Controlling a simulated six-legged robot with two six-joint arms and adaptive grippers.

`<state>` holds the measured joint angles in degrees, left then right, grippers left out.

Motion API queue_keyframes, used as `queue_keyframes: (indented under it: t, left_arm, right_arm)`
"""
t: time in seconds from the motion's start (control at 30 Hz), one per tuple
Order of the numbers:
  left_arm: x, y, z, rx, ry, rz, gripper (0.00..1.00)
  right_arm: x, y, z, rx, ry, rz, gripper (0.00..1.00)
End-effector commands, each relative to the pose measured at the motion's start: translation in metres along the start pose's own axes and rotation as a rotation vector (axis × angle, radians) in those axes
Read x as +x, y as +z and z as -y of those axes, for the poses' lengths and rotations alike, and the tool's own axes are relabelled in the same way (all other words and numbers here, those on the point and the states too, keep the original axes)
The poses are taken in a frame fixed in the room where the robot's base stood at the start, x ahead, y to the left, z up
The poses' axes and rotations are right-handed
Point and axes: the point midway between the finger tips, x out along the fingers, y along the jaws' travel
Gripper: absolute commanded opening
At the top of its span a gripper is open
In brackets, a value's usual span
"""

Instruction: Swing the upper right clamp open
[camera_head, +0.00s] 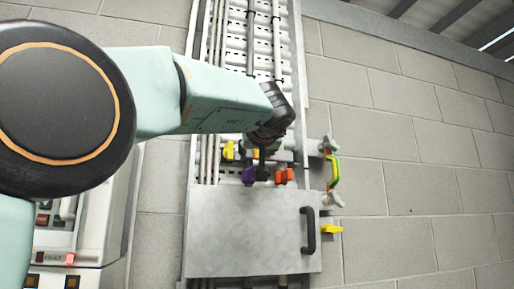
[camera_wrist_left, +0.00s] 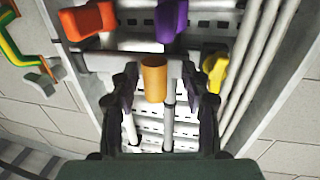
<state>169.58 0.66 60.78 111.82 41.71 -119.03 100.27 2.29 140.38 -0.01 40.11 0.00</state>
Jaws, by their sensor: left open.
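A row of coloured parts runs along the top of a metal cover plate (camera_head: 240,235): a yellow part (camera_head: 228,150), a purple one (camera_head: 249,176) and an orange-red one (camera_head: 284,175). Which of them is the upper right clamp I cannot tell. My left gripper (camera_head: 262,172) is over this row, between purple and orange-red. In the left wrist view my gripper (camera_wrist_left: 158,95) is open, with an amber cylinder (camera_wrist_left: 153,78) between its fingers in the picture; contact is unclear. That view also shows the orange-red (camera_wrist_left: 86,20), purple (camera_wrist_left: 171,20) and yellow (camera_wrist_left: 216,72) parts. My right gripper is not visible.
A yellow-green strap (camera_head: 333,172) hangs at the right edge between grey fittings. Cables and pipes (camera_head: 252,45) run up the tray. A block wall (camera_head: 410,150) lies to the right.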

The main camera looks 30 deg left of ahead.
Motion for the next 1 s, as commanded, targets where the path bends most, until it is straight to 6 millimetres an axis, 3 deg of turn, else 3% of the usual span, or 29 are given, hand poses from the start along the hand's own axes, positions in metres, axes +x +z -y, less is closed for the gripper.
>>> queue_keyframes:
  t: [0.13, 0.7, 1.0]
  left_arm:
    - [-0.0003, 0.0003, -0.0004, 0.000, 0.000, -0.001, 0.47]
    - [0.0001, 0.0009, 0.0003, 0.000, -0.001, 0.001, 0.00]
    - [0.0005, 0.0018, -0.0002, 0.000, -0.001, 0.003, 0.00]
  right_arm:
    - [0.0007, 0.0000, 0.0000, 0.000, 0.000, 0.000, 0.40]
    - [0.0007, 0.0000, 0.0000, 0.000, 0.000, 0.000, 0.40]
    - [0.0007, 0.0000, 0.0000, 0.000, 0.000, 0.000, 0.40]
